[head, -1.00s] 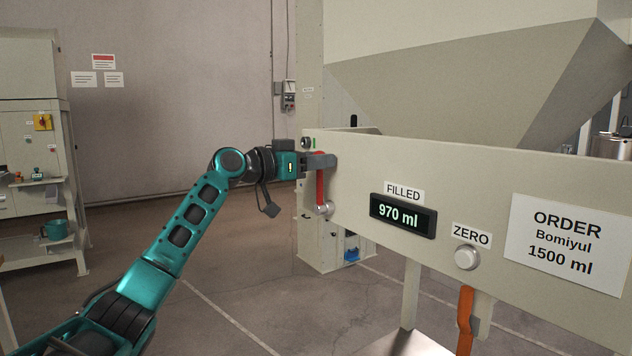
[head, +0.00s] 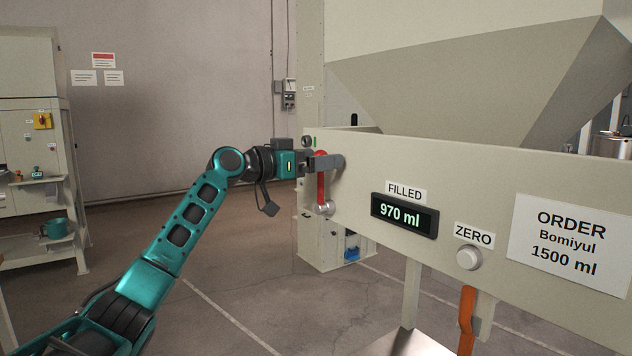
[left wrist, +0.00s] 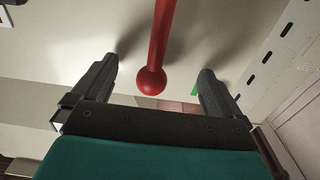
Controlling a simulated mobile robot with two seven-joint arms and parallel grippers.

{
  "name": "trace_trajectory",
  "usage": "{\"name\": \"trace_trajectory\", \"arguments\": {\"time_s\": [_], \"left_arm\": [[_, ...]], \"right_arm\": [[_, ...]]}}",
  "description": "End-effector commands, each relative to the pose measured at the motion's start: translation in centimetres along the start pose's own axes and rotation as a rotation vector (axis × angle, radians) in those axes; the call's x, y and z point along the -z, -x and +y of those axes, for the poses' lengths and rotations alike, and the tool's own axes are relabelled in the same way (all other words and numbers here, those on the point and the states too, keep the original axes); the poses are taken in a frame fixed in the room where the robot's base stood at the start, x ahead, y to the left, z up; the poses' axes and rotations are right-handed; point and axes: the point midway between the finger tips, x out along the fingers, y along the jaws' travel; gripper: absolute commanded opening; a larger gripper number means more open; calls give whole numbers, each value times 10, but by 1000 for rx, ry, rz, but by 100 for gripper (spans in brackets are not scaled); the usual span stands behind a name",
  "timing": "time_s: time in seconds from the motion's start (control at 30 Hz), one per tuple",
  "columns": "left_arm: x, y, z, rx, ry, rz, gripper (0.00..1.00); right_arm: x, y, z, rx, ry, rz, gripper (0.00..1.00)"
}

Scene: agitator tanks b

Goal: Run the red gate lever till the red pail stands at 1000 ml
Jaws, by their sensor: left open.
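The red gate lever (head: 320,188) stands nearly upright on the left end of the pale panel, its pivot at the bottom. My left gripper (head: 326,162) is at the lever's upper end. In the left wrist view the lever's round red knob (left wrist: 151,81) lies between the two spread fingers of my left gripper (left wrist: 156,78), with a gap on each side. The FILLED display (head: 403,215) reads 970 ml. The red pail is not in view. My right gripper is not in view.
Right of the display are the white ZERO button (head: 469,258), an orange lever (head: 467,315) below the panel, and an order card (head: 568,245) reading Bomiyul 1500 ml. A hopper (head: 460,85) rises behind. A bench (head: 45,245) stands at far left, with open floor between.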

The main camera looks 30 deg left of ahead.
Motion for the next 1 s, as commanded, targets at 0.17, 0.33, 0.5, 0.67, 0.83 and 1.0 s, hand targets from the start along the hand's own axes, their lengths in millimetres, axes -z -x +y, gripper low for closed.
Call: {"name": "trace_trajectory", "arguments": {"time_s": [0.17, 0.33, 0.5, 0.67, 0.83, 1.0], "left_arm": [[-2, 3, 0, -1, -1, 0, 100], [-3, 17, 0, 0, -1, 0, 100], [-3, 31, 0, 0, -1, 0, 100], [-3, 43, 0, 0, -1, -1, 100], [-2, 55, 0, -1, -1, 0, 100], [-1, 60, 1, -2, 0, -1, 100]], "right_arm": [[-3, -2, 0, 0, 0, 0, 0], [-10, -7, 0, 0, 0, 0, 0], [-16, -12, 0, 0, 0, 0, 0], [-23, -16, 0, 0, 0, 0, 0], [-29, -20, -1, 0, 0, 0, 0], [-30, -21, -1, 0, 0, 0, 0]]}}
